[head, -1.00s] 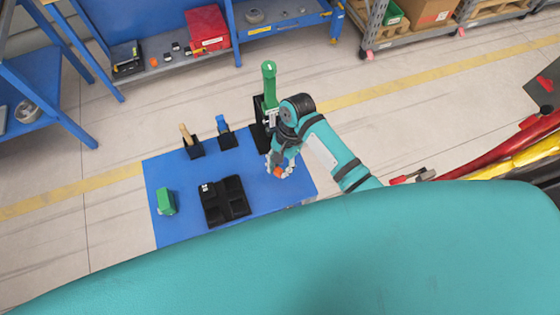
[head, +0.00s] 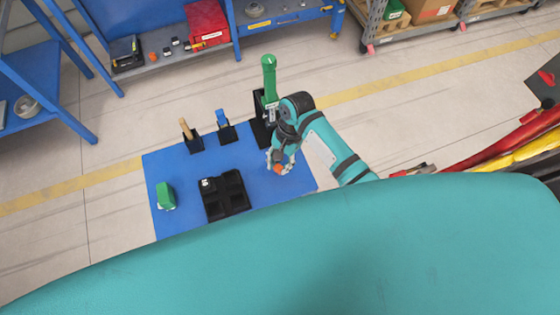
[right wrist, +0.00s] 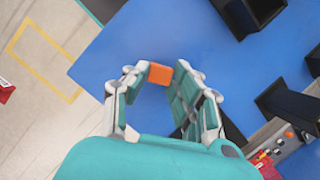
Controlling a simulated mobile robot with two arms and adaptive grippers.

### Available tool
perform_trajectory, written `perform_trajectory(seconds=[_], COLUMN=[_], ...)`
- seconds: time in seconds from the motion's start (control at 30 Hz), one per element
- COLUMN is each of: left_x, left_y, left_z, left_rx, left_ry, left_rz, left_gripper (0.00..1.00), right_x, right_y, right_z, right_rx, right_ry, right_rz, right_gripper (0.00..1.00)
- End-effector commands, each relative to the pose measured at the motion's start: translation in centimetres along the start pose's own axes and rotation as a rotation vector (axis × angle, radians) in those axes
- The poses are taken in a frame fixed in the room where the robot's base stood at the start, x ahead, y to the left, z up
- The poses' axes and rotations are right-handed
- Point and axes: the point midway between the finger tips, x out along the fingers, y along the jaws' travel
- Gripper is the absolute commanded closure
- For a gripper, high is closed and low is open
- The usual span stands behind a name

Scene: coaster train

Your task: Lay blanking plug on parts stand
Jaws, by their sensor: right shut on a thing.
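My right gripper (head: 281,162) is above the right part of the blue table, its fingers shut on a small orange piece that looks like the blanking plug (head: 278,168). In the right wrist view the plug (right wrist: 160,74) shows at the fingertips, with blue tabletop around it. A black tray with compartments (head: 226,195) lies on the table to the left of the gripper and may be the parts stand; I cannot tell for certain. A small white-topped piece (head: 206,183) sits at its far left corner. My left gripper is not in view.
A green block (head: 166,196) is at the table's left. Black holders with a wooden-handled tool (head: 185,129), a blue tool (head: 223,120) and a tall green-handled tool (head: 269,80) line the far edge. The blue tabletop (head: 255,165) is clear between the tray and my gripper.

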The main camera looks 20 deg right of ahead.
Motion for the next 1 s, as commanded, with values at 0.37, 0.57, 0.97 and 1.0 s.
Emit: perform_trajectory(seconds=[0.37,0.57,0.97,1.0], left_x=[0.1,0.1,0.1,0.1], left_y=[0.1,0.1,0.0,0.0], left_z=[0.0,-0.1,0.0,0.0], left_rx=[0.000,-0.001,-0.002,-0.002], left_ry=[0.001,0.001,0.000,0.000], left_rz=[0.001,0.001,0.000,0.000], left_gripper=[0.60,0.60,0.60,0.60], right_x=[0.3,0.3,-2.8,-3.7], right_y=[0.0,0.0,-0.1,-0.1], right_z=[-0.1,-0.1,-0.1,-0.2], right_rx=[0.000,0.000,-0.001,0.000], right_ry=[0.000,0.000,0.002,0.002], right_rz=[0.000,0.000,-0.003,-0.005], right_gripper=[0.59,0.48,0.48,0.48])
